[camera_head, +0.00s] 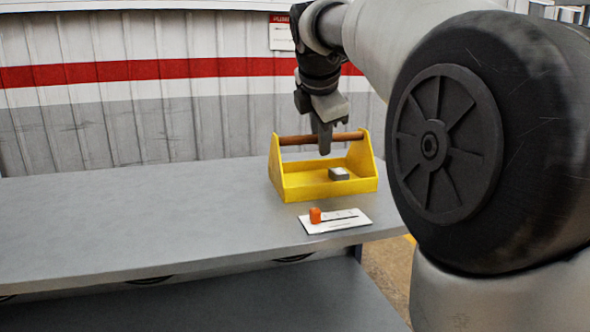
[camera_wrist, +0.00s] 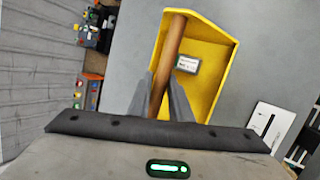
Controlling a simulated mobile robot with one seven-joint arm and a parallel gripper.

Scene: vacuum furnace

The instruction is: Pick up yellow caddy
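The yellow caddy (camera_head: 318,188) stands upright on the grey table, an open tray with two raised ends joined by a brown round handle (camera_head: 300,139). A small grey block with a pale top (camera_head: 339,174) lies inside it. My gripper (camera_head: 325,148) points down at the handle's middle. In the wrist view, the fingers of my gripper (camera_wrist: 163,88) are apart, one on each side of the handle (camera_wrist: 173,45), with a small gap visible. The caddy (camera_wrist: 212,45) and the block (camera_wrist: 188,63) also show there.
The table (camera_head: 140,220) is clear to the left. A ribbed wall (camera_head: 120,110) stands behind. Coloured equipment (camera_wrist: 90,35) shows at the wrist view's left.

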